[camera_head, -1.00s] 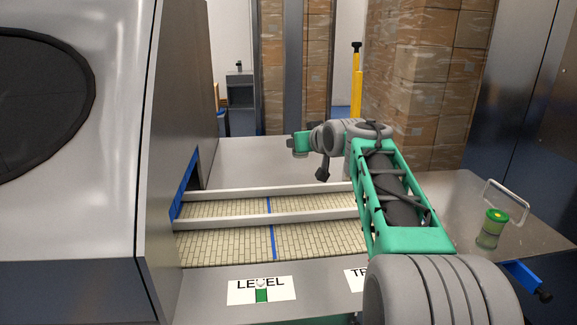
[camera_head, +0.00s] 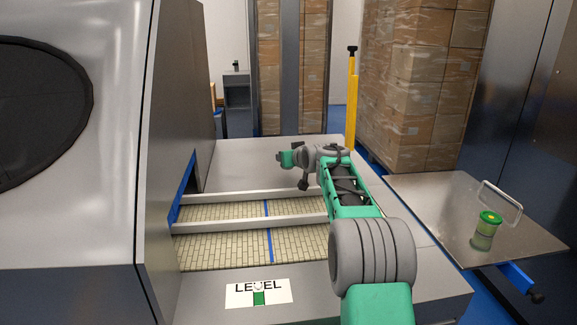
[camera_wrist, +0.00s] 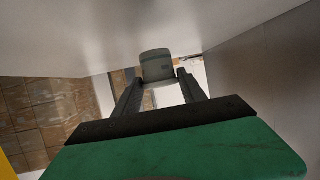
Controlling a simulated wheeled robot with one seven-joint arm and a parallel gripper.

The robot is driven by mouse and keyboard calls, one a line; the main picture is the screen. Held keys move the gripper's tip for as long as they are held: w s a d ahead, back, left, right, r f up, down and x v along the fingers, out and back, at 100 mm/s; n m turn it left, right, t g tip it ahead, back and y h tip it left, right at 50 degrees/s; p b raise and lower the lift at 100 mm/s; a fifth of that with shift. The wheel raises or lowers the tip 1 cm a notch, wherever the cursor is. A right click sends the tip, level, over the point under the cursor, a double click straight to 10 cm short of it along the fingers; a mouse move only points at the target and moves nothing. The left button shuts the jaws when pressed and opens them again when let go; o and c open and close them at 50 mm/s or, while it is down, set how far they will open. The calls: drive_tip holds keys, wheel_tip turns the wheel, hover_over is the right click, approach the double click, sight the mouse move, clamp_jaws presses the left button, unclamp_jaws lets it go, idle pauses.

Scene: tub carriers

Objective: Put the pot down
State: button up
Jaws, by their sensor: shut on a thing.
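A grey-green, round-sided pot (camera_wrist: 157,62) shows at the fingertips of my gripper (camera_wrist: 160,80) in the wrist view. My gripper is shut on it. In the head view my gripper (camera_head: 284,158) reaches out over the bare steel deck (camera_head: 240,170) behind the belt lanes, pointing left. The pot is hard to make out there, and I cannot tell its height over the deck. Another pot, with a green lid (camera_head: 490,217), stands on the steel cart top (camera_head: 440,205) at the right.
Belt lanes (camera_head: 225,248) with metal rails lie in front of the deck, beside a large steel machine (camera_head: 85,150) on the left. A LEVEL sign (camera_head: 258,293) is at the front. A yellow post (camera_head: 352,100) and wrapped boxes (camera_head: 415,90) stand behind.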

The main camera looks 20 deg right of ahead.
drive_tip(key=shift+w+f, duration=0.2)
drive_tip(key=shift+f, duration=1.7)
drive_tip(key=o, duration=1.4)
drive_tip(key=shift+r, duration=0.2)
drive_tip(key=b+v, duration=0.1)
drive_tip(key=v, duration=1.1)
drive_tip(key=shift+f, duration=0.1)
